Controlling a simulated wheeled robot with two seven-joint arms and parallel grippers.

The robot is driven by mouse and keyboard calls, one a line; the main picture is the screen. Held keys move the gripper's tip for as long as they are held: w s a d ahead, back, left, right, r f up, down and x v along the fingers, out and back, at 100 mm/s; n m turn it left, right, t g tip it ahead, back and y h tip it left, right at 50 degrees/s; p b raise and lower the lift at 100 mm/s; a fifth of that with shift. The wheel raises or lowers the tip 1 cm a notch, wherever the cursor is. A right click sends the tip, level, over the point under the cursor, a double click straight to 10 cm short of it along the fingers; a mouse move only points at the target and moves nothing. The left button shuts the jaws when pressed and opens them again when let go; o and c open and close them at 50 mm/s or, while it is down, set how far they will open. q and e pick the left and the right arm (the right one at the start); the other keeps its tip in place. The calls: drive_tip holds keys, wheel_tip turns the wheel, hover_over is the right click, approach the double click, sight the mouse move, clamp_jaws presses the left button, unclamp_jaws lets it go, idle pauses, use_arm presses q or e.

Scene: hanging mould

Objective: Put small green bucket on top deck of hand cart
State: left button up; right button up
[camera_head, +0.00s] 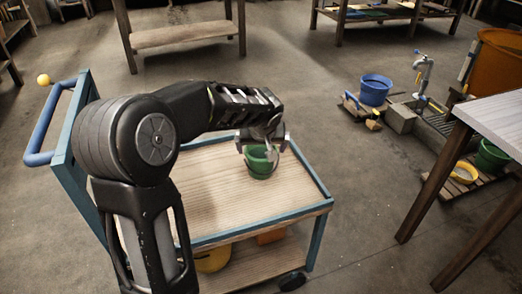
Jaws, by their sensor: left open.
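The small green bucket (260,165) is upright on the wooden top deck (215,195) of the hand cart, near its back right side. My left arm reaches in from the left over the cart. My left gripper (262,150) is open at the bucket's rim, pointing down, and partly covers the top of the bucket. Whether the fingers touch the rim cannot be told. My right gripper is not in view.
The cart has a blue handle (48,125) at left and a lower shelf with a yellow thing (212,259). At right are a blue bucket (375,90), a tap (422,72), another green bucket (491,155) and a table (492,118). Floor between is clear.

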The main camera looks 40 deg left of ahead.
use_arm(q)
drive_tip(key=v, duration=0.5)
idle(0.8)
